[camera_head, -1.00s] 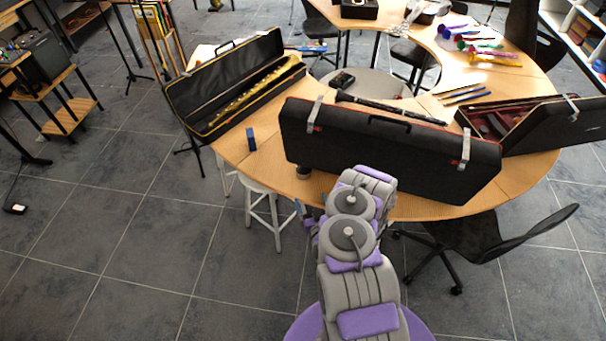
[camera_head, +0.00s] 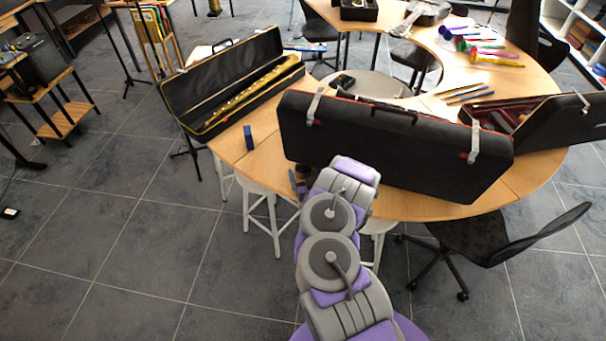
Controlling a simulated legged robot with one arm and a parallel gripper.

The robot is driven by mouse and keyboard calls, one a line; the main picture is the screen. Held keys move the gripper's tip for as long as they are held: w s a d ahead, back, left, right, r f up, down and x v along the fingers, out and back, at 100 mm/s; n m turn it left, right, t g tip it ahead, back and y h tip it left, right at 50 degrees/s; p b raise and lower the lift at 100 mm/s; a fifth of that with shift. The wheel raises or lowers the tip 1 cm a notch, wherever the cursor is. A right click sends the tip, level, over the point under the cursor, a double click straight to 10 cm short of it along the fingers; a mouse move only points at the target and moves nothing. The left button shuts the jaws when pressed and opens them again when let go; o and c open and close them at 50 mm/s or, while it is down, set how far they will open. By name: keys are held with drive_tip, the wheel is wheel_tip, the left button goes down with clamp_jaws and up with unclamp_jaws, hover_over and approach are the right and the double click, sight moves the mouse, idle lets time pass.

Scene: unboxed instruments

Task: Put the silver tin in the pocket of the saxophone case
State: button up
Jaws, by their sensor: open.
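My gripper (camera_head: 298,183) is at the table's front edge, just left of the big black case and mostly hidden by my own arm. Its fingers are small here, but they look apart. A small round dark-grey item (camera_head: 303,171) by the fingers may be the silver tin; it is largely covered, and I cannot tell whether the fingers touch it. A long open black case (camera_head: 185,95) at the left of the table holds a straight gold instrument (camera_head: 245,93), perhaps a saxophone. I cannot make out its pocket.
A big black case (camera_head: 390,148) with grey latches stands on the table, blocking what lies behind. Another open case (camera_head: 550,125) is at the right. White stools (camera_head: 262,215) and a black chair (camera_head: 490,240) stand at the table's front.

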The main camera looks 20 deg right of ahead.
drive_tip(key=shift+w+d+f, duration=0.1)
drive_tip(key=shift+w, duration=0.6)
drive_tip(key=c, duration=1.2)
drive_tip(key=shift+c, duration=0.2)
drive_tip(key=shift+r+p, duration=0.2)
drive_tip(key=shift+p, duration=0.15)
drive_tip(key=s+a+p, duration=0.5)
drive_tip(key=s+a, duration=0.5)
drive_tip(key=s, duration=0.5)
drive_tip(key=shift+p, duration=0.3)
